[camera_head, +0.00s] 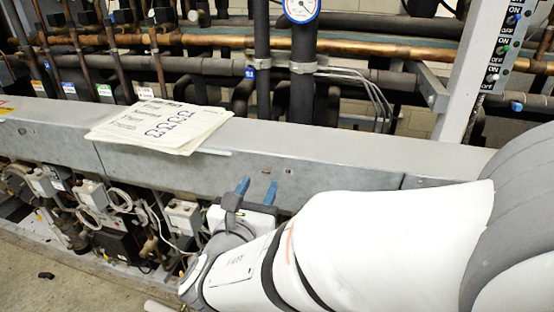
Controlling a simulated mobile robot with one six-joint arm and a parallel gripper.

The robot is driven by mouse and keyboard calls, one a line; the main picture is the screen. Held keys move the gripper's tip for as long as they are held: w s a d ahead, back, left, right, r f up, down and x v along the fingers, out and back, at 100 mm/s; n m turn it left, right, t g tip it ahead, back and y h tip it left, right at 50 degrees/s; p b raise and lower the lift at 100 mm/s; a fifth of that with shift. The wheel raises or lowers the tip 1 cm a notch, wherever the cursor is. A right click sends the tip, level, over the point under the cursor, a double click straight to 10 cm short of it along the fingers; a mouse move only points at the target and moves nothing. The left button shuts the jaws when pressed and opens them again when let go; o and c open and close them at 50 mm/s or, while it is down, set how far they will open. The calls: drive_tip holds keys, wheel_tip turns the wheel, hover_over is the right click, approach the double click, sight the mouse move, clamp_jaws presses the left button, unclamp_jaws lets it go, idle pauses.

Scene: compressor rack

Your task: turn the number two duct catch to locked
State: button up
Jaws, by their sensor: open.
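My gripper (256,190) shows at the lower middle, its two blue fingers apart and nothing between them. The fingers point up towards the front face of a long grey metal duct (340,162). I cannot tell whether they touch it. Small dark marks (287,171) show on the duct face just above and right of the fingertips. I cannot tell whether they are catches. No number two label or locked mark can be made out on the duct, and my arm hides part of its lower face at the right.
Printed sheets (160,127) lie on the duct top, overhanging its front edge. Copper and dark pipes (340,68) and a round gauge (301,9) are behind. A post with ON switches (498,55) stands right. Valves and wiring (88,195) sit below the duct at left.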

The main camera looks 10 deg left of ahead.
sight(266, 173)
drive_tip(key=shift+w+d, duration=0.2)
drive_tip(key=shift+w, duration=1.9)
clamp_jaws()
